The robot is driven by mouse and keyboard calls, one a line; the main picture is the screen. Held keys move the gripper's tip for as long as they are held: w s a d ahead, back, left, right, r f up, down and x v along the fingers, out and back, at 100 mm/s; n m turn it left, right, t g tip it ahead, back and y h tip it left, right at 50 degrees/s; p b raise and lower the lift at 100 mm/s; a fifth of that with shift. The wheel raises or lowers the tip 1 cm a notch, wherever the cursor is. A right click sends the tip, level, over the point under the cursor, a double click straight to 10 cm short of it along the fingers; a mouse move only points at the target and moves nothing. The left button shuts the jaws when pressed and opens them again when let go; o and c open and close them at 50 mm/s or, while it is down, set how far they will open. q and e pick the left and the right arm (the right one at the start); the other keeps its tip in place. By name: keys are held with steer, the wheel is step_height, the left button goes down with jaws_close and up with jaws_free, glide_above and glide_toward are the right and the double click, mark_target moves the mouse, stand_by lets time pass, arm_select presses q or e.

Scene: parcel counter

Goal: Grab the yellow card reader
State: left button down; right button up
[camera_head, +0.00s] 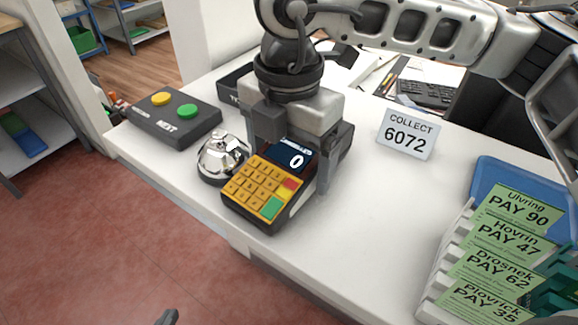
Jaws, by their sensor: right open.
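The yellow card reader (262,188) stands near the counter's front edge, with yellow keys, a red and a green key, and a dark screen reading 0. My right gripper (297,152) comes down over it from above and behind. Its jaws are open, one finger at the left of the screen and the other at the right side of the reader. The reader's upper back is hidden by the gripper; I cannot tell whether the fingers touch it. Only a dark tip of what looks like my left gripper (168,317) shows at the bottom edge.
A silver bell (222,158) stands close to the reader's left. A box with yellow and green buttons (172,122) is further left. A COLLECT 6072 sign (406,134) and a rack of green pay slips (447,262) are to the right. Counter between reader and rack is clear.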

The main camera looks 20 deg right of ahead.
steer(key=c, duration=1)
steer(key=shift+r, duration=0.15)
